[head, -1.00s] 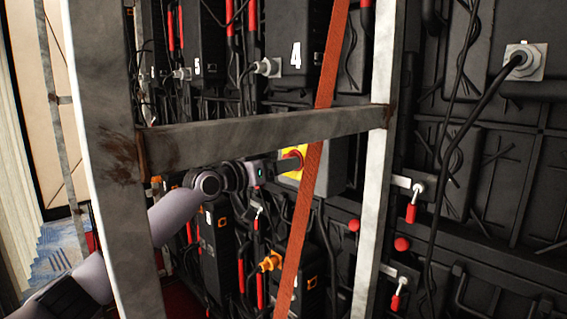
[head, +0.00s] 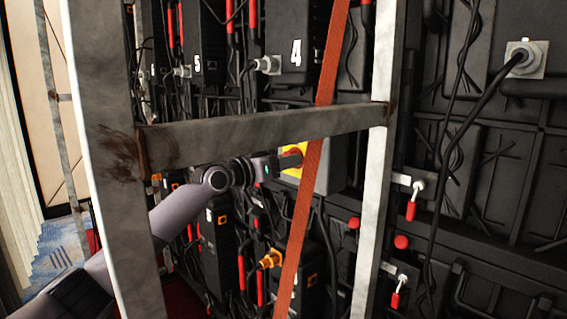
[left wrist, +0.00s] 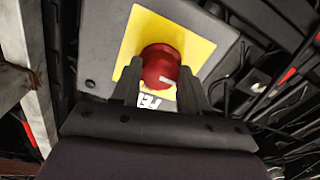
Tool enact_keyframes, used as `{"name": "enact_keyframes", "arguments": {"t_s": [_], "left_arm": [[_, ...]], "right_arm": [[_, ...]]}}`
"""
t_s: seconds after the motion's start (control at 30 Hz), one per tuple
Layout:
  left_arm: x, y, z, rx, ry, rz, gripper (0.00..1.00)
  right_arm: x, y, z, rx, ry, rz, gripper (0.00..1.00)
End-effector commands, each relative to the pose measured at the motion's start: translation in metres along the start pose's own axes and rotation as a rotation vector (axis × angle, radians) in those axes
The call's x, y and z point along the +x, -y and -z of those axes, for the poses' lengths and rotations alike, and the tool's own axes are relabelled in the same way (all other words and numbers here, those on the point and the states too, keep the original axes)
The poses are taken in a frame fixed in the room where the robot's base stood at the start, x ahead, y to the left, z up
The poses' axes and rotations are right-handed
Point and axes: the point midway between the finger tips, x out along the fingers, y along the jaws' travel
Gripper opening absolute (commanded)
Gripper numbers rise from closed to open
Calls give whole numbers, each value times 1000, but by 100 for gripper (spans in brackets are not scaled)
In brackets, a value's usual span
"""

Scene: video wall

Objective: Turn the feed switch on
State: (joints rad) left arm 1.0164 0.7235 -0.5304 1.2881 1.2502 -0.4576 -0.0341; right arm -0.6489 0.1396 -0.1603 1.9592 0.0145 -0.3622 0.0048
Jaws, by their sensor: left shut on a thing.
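The feed switch is a red knob (left wrist: 160,67) on a yellow plate (left wrist: 196,42), set on a grey box (left wrist: 100,35). In the left wrist view the knob carries a white mark, and part of a white label shows just below it. My left gripper (left wrist: 160,92) is shut on the knob, one finger on each side. In the head view the gripper (head: 283,165) reaches under the steel crossbar to the knob (head: 293,150); the orange strap hides part of the switch and its box. My right gripper is not in view.
A steel crossbar (head: 260,135) runs just above my left arm between two uprights (head: 376,150). An orange strap (head: 301,215) hangs in front of the switch. Black cabinets, cables (head: 462,125) and red-handled latches (head: 411,208) fill the wall behind.

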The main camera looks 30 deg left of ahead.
Motion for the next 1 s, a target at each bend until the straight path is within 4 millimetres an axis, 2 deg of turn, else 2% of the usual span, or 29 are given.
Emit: {"name": "enact_keyframes", "arguments": {"t_s": [0.37,1.0], "left_arm": [[0,1,-3,202,1,-1,14],[0,1,-2,806,3,-1,14]], "right_arm": [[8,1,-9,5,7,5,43],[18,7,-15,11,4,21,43]]}}
